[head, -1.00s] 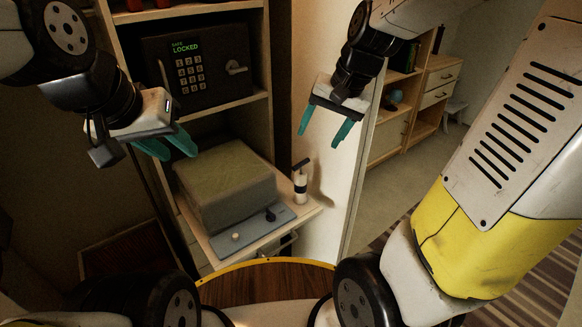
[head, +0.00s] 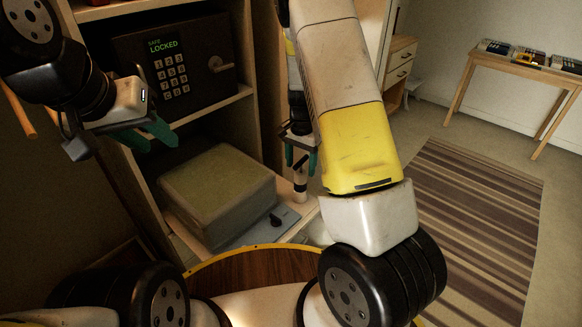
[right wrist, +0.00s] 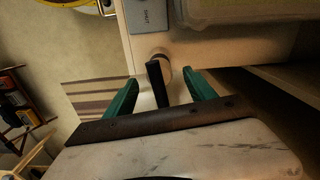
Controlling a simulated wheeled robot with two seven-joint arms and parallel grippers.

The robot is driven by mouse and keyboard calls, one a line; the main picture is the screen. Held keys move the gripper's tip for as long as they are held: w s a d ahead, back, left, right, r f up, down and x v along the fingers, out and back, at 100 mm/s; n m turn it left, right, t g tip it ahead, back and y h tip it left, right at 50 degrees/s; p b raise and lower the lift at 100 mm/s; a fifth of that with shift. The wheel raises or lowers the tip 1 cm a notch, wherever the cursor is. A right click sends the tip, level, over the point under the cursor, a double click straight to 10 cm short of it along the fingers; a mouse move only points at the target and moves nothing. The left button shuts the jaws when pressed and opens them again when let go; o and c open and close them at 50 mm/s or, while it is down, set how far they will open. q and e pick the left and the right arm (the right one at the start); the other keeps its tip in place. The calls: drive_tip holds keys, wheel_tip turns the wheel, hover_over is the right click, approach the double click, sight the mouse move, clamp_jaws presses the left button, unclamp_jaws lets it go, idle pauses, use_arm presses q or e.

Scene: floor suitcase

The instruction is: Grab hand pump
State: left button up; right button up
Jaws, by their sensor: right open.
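The hand pump (head: 300,180) is white with a black T-handle and stands upright near the right end of the shelf in the head view. In the right wrist view the pump (right wrist: 157,82) shows its black handle between the green fingers. My right gripper (head: 300,163) is open around the top of the pump, one finger to each side; it also shows in the right wrist view (right wrist: 162,92). I cannot tell whether a finger touches the handle. My left gripper (head: 155,135) is at the left, in front of the shelves and away from the pump; its green fingers are apart and empty.
A locked safe (head: 180,65) sits on the shelf above. A striped rug (head: 470,220) and a wooden table (head: 520,68) are at the right.

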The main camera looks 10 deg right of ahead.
sight(301, 172)
wheel_tip(301, 172, down, 6)
drive_tip(key=shift+r, duration=0.2)
clamp_jaws()
